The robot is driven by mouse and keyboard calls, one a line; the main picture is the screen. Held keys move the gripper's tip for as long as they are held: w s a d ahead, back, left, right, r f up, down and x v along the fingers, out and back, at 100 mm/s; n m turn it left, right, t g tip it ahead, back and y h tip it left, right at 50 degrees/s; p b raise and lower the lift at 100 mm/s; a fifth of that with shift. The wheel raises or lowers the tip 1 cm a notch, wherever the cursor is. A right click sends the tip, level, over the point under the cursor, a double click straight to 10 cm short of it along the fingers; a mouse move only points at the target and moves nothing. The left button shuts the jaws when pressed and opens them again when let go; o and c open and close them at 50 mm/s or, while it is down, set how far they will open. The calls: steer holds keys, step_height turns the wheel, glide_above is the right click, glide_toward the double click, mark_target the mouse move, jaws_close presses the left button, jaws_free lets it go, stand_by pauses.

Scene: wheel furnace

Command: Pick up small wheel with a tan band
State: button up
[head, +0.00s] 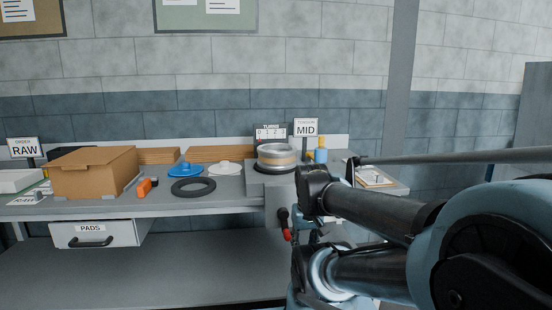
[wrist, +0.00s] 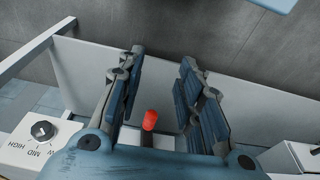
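The small wheel with a tan band (head: 277,155) sits on a grey block-like stand at the right part of the bench, below the MID sign. It has a pale top and a dark ring at its base. My gripper (wrist: 161,60) is open in the wrist view, with its two blue fingers apart and no wheel between them. A red-tipped lever (wrist: 150,120) shows between the fingers, lower down; I cannot tell how close it is. In the head view my arm reaches in from the right, and the gripper is mostly hidden below the bench edge.
On the bench are a cardboard box (head: 94,172), a black ring (head: 193,187), a blue disc (head: 186,169), a white disc (head: 225,168) and an orange tool (head: 147,187). A red lever (head: 283,221) hangs at the stand's front. A dial (wrist: 42,130) shows in the wrist view.

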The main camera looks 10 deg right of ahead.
steer(key=shift+o, duration=0.9)
step_height(320, 180, up, 37)
steer(key=n+g, duration=0.2)
steer(key=n, duration=1.7)
glide_above(277, 156)
steer(key=d, duration=0.2)
steer(key=f, duration=0.7)
steer(key=w+f, duration=0.1)
steer(key=f, duration=0.3)
steer(key=shift+d+f, duration=0.2)
steer(key=shift+f, duration=0.1)
steer(key=shift+w+a+f, duration=0.1)
steer(key=shift+f, duration=2.6)
steer(key=shift+c, duration=0.6)
